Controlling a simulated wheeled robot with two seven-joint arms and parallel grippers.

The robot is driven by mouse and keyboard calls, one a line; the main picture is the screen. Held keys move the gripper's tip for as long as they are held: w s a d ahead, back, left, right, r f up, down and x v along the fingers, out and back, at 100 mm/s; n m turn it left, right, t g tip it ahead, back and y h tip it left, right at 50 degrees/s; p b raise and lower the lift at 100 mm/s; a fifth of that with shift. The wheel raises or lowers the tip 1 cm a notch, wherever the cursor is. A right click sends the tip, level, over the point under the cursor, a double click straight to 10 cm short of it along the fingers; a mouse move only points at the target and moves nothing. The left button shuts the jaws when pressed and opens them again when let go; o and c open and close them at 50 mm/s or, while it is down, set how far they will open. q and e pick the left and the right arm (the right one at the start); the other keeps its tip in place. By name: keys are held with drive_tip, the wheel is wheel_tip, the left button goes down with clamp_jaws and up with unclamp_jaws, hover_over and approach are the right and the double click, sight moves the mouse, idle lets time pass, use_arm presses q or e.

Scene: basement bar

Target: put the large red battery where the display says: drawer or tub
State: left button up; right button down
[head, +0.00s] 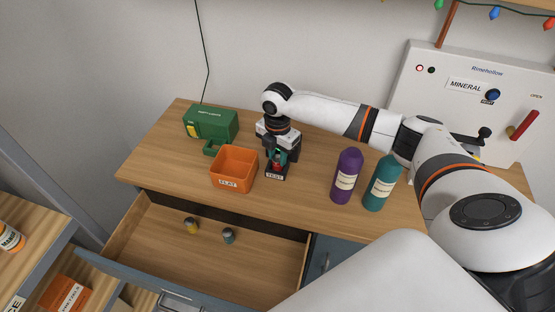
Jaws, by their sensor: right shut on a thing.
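My right gripper (279,164) points down over the small black stand labelled TEST (274,176). It is shut on the red battery (277,165), which shows only as a small red patch between the fingers. A small green patch shows beside the fingers; I cannot read any word there. Whether the battery touches the stand I cannot tell. The orange tub (233,170), labelled FLAT, stands just left of the gripper and looks empty. The drawer (190,251) below the counter is open, with two small cylindrical items inside. My left gripper is out of view.
A green case (211,122) stands behind the tub. A purple bottle (346,176) and a teal bottle (382,184) stand right of the gripper, under my right arm. A white panel (470,95) reading MINERAL is at the back right. The counter's left front is clear.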

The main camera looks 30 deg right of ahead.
sight(277, 158)
wheel_tip(277, 158, up, 10)
drive_tip(key=b, duration=0.2)
idle(0.3)
